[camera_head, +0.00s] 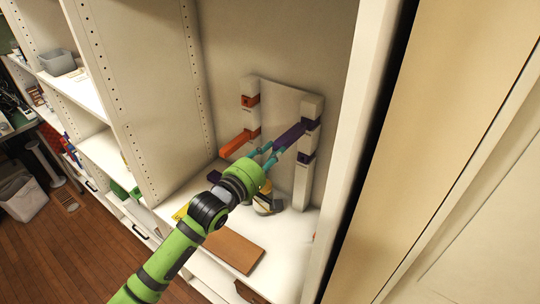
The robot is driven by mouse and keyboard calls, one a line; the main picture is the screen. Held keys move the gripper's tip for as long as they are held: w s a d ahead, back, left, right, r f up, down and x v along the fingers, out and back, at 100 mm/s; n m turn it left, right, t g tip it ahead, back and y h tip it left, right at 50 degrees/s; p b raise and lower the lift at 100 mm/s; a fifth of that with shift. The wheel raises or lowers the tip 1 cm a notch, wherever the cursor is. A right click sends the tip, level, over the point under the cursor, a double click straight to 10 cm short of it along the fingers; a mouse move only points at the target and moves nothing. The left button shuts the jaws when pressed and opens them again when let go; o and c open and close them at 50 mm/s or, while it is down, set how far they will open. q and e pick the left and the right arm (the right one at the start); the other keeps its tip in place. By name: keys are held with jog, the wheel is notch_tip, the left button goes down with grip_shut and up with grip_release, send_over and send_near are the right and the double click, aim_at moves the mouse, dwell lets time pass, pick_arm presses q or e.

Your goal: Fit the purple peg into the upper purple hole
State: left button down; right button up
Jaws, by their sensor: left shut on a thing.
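The purple peg (289,136) is held at its near end by my left gripper (275,149), whose teal fingers are shut on it. The peg slants up to the right, and its far end meets the right white post at the upper purple hole (309,124). Whether the tip is inside the hole or only against it, I cannot tell. The lower purple hole (306,157) shows below on the same post. My right gripper is not in view.
The left white post (251,115) has an orange upper hole (250,101) and an orange peg (237,143) sticking out lower down. A brown board (232,250) lies on the cabinet floor. Cabinet walls (155,85) enclose the posts. Shelves stand at left.

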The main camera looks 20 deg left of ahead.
pick_arm(q)
jog(key=shift+x, duration=0.8)
jog(key=c, duration=0.8)
grip_release()
jog(key=shift+w+f, duration=0.1)
jog(key=shift+w, duration=0.05)
jog(key=shift+p+v, duration=1.35)
jog(key=shift+v, duration=1.2)
